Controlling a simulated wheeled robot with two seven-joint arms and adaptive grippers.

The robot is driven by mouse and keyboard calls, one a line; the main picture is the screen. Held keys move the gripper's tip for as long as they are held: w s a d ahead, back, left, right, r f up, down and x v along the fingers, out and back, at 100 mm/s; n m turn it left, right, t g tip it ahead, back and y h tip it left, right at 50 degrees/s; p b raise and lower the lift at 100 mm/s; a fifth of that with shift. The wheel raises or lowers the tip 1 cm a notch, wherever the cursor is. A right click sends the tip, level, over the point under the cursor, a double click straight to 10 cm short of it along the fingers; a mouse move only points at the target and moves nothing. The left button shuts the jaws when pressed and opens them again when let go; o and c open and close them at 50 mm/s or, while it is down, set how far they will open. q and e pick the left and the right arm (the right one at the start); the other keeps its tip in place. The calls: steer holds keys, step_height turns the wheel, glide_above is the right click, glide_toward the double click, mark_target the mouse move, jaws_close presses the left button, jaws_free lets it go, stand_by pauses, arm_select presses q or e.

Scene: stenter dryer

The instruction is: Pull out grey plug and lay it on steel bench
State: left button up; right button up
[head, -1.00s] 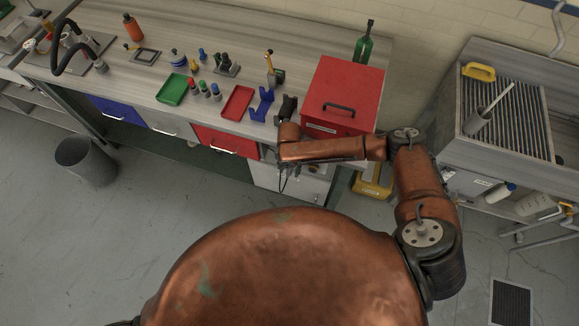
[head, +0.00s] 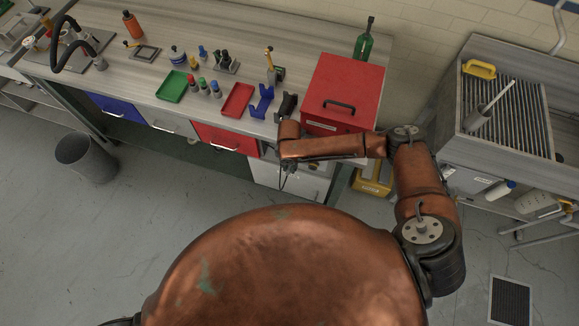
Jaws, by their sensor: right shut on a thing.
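My right gripper (head: 288,167) is low in front of the steel bench's front edge, partly covered by my own forearm. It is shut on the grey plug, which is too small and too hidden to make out. A thin dark cable (head: 283,183) hangs below the gripper, in front of the pale cabinet. I cannot tell whether the plug still touches a socket. The steel bench (head: 225,40) runs across the top, its grey top partly bare. My left gripper is not in view.
A red box (head: 344,88) stands on the bench beside my right wrist. A blue holder (head: 261,103), a red tray (head: 238,100) and a green tray (head: 172,86) lie left of it. A bin (head: 85,158) stands on the floor. A slatted sink unit (head: 508,115) is at right.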

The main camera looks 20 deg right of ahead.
jaws_close()
steer(key=shift+s+a, duration=0.1)
steer(key=s+a+p, duration=0.2)
steer(key=s, duration=0.1)
steer(key=shift+s+a+p, duration=0.15)
steer(key=shift+s+p, duration=0.1)
steer(key=shift+p, duration=0.15)
stand_by(0.6)
steer(key=shift+o, duration=0.2)
jaws_free()
jaws_close()
